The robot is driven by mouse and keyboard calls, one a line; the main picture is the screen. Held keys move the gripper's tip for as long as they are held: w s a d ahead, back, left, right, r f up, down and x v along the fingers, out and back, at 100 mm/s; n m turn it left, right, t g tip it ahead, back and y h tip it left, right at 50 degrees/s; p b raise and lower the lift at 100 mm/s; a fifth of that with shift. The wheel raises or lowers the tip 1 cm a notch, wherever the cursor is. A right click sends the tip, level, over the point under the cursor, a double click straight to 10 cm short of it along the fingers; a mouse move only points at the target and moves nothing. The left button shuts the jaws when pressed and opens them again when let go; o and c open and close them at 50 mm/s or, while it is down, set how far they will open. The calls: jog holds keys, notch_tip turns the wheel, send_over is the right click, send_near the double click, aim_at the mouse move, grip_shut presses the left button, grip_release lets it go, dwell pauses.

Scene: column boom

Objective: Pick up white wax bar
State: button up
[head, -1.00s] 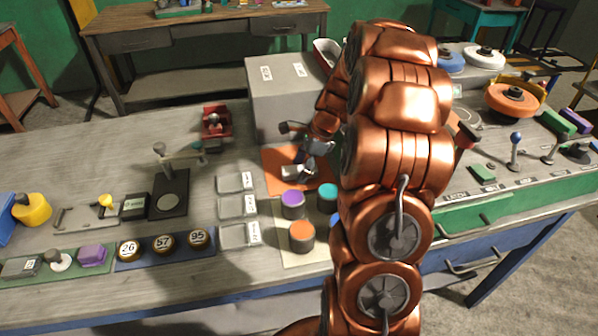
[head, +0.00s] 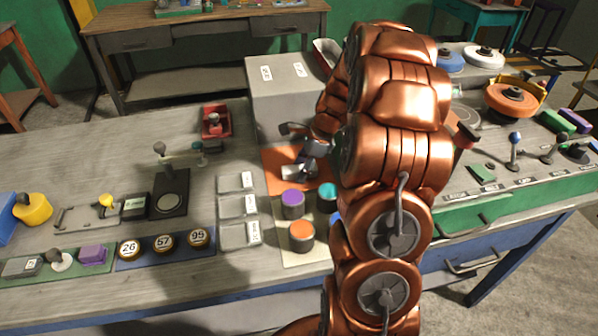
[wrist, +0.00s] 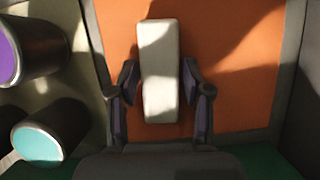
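The white wax bar (wrist: 160,62) lies on an orange mat (wrist: 235,70) in the wrist view, its long side running up the picture. My gripper (wrist: 160,85) is open, with one finger on each side of the bar's lower half. A narrow gap shows between the bar and each finger pad. In the head view the bar (head: 290,172) shows as a small pale patch on the orange mat (head: 272,157), partly hidden by my gripper (head: 304,168) and arm.
A purple-topped cylinder (head: 293,198), an orange-topped one (head: 301,232) and a teal-topped one (head: 327,191) stand in front of the mat. A grey box (head: 285,90) rises behind it.

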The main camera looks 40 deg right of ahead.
jog(key=shift+f, duration=0.1)
jog(key=c, duration=0.7)
